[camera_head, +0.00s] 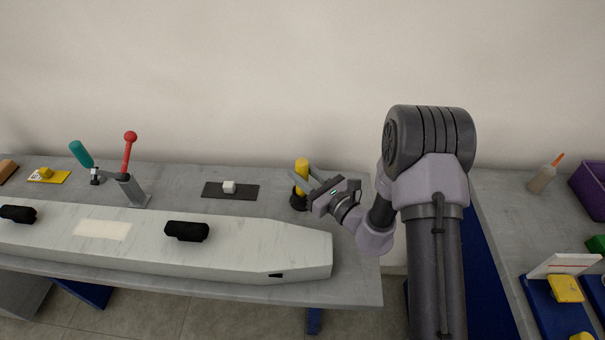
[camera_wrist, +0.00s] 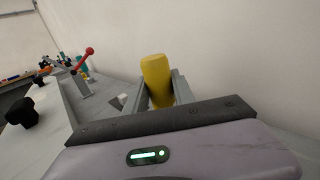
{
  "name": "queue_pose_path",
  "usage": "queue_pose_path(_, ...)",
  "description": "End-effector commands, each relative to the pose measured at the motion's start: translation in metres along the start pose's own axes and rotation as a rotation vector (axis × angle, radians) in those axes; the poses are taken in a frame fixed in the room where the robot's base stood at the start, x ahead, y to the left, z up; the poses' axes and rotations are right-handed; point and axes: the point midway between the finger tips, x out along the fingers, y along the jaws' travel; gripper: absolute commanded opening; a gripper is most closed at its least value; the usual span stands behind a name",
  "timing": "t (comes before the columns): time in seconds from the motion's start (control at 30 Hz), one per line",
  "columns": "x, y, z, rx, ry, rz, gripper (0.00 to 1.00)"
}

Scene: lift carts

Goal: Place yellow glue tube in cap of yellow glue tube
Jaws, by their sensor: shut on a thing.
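The yellow glue tube (camera_head: 302,167) stands roughly upright at the right end of the left table. My gripper (camera_head: 311,187) reaches in from the right and is shut on it. A round black holder, seemingly the cap of the yellow glue tube (camera_head: 298,201), is directly below the tube on the tabletop. The tube's lower end meets or overlaps it; I cannot tell how deep it sits. In the wrist view the yellow tube (camera_wrist: 157,72) is between my two fingers (camera_wrist: 158,98), leaning slightly. The cap is hidden there.
A long pale cart body (camera_head: 270,246) with black knobs fills the table's front. A black plate with a white block (camera_head: 229,187) and a red-handled lever (camera_head: 128,152) stand to the left. A second table on the right holds a bottle with an orange tip (camera_head: 543,178).

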Motion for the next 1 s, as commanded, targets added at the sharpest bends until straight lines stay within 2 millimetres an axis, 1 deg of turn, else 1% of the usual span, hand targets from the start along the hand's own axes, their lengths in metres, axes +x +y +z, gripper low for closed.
queue_pose_path(0.07,0.000,0.000,-0.004,0.000,0.000,0.000,0.00)
queue_pose_path(0.1,0.000,0.000,-0.003,0.000,0.000,0.000,0.36)
queue_pose_path(0.17,0.000,0.000,-0.003,0.000,0.000,0.000,0.48)
queue_pose_path(0.2,0.000,0.000,-0.003,0.000,0.000,0.000,0.52)
queue_pose_path(0.47,0.000,0.000,-0.002,0.000,0.000,0.000,0.52)
queue_pose_path(0.57,-0.003,-0.001,0.002,0.001,0.001,-0.001,0.52)
queue_pose_path(0.67,-0.022,-0.002,0.001,0.003,0.002,-0.004,0.52)
queue_pose_path(0.9,-0.087,-0.002,0.002,0.003,0.002,-0.006,0.52)
queue_pose_path(1.0,-0.106,-0.002,0.001,0.002,0.002,-0.004,0.52)
